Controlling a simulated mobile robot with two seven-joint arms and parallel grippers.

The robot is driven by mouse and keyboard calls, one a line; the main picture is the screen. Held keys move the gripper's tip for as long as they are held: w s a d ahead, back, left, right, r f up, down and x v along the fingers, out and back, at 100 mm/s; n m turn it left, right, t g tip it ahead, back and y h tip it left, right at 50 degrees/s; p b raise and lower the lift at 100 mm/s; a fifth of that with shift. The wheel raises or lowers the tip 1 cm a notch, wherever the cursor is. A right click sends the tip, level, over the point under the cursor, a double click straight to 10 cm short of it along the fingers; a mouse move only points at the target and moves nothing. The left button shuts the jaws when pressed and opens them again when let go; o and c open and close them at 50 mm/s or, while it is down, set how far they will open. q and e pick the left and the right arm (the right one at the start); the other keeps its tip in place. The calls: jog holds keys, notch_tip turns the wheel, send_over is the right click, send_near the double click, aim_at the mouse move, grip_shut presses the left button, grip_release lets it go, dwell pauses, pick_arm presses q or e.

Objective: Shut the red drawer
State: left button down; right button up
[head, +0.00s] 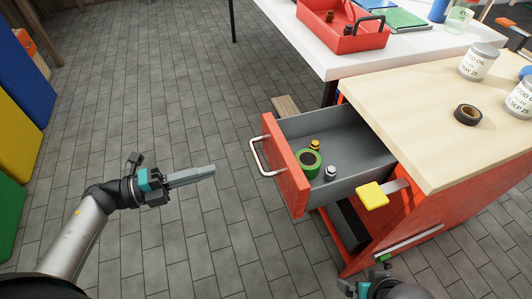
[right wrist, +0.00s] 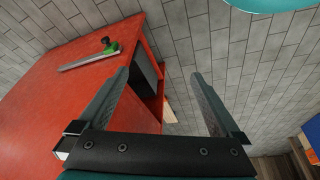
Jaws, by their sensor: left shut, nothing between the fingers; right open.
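The red drawer (head: 286,166) stands pulled out of the red workbench cabinet (head: 420,212), with its grey inside open to view. Its pale bar handle (head: 259,158) faces left. Inside lie a green tape roll (head: 307,164), a brass-coloured nut (head: 315,144) and a silver bolt (head: 331,173). My left gripper (head: 212,170) is shut and empty, left of the handle and apart from it. My right gripper is at the bottom edge of the head view, mostly cut off. In the right wrist view my right gripper (right wrist: 165,85) is open and empty, near the red cabinet (right wrist: 80,90).
A green-ended grey bar (head: 408,240) is on the cabinet's side. Cans (head: 479,62) and a black tape roll (head: 467,115) stand on the wooden top. Tiled floor left of the drawer is clear.

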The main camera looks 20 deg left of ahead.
pick_arm(q)
jog(key=b, duration=0.3)
send_near(277, 153)
jog(key=x, duration=0.4)
jog(key=shift+w+d+r, duration=0.1)
jog(key=shift+d, duration=0.25)
jog(key=shift+w+d, duration=0.2)
jog(key=shift+d, duration=0.15)
jog(key=shift+w+d+r, duration=0.1)
jog(key=shift+w+d, duration=0.3)
jog(key=shift+d, duration=0.2)
pick_arm(e)
jog(key=shift+w+a+r+t+y, duration=0.1)
jog(key=shift+w+a+r+t, duration=0.2)
jog(key=shift+r, duration=0.55)
jog(key=shift+w+a+r+t+y, duration=0.15)
jog(key=shift+r+t, duration=0.3)
jog(key=shift+r, duration=0.4)
jog(key=shift+w+a+r+t+y, duration=0.1)
jog(key=shift+w+a+r+t, duration=0.2)
jog(key=shift+r, duration=0.55)
